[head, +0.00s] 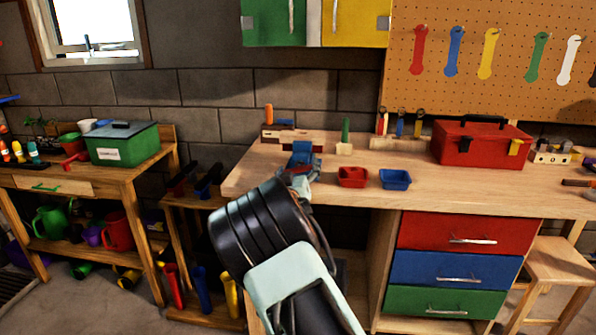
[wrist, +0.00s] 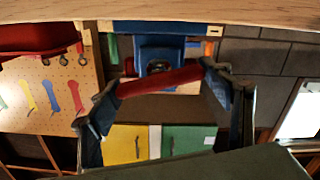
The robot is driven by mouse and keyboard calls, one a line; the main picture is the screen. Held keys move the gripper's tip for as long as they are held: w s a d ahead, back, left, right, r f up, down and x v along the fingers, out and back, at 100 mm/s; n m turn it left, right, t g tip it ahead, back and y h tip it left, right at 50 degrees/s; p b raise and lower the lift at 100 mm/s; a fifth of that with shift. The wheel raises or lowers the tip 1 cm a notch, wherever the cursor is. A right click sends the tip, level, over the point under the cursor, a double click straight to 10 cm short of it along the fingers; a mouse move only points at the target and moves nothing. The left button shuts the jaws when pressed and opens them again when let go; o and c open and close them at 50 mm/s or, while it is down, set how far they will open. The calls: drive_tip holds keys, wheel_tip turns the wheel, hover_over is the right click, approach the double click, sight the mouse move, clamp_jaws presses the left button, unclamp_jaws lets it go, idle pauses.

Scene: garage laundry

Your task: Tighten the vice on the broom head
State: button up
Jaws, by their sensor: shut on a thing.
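The blue vice (head: 303,155) is at the front left edge of the workbench in the head view. It also shows upside down at the top middle of the wrist view (wrist: 160,52). A red bar (wrist: 160,80), which looks like the vice handle, lies across in front of it. My gripper (wrist: 161,84) is shut on this red bar, with a fingertip at each end of it. In the head view my gripper (head: 298,182) is just in front of the vice, partly hidden by my arm. I cannot make out the broom head clearly in either view.
A red tray (head: 352,177) and a blue tray (head: 395,179) stand right of the vice on the workbench (head: 480,195). A red toolbox (head: 480,144) is farther right. Drawers (head: 455,233) are below. A side table (head: 60,182) with a green box (head: 124,147) is at left.

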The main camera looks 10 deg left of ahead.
drive_tip(key=shift+d+f+m+b, duration=0.1)
drive_tip(key=shift+f+m+b, duration=0.1)
drive_tip(key=shift+m+b, duration=0.5)
drive_tip(key=shift+r+m+b, duration=0.2)
drive_tip(key=shift+m+b, duration=0.1)
drive_tip(key=shift+b, duration=0.05)
drive_tip(key=o, duration=1.2)
drive_tip(key=shift+c, duration=0.2)
drive_tip(key=s, duration=1.2)
drive_tip(key=shift+a, duration=0.25)
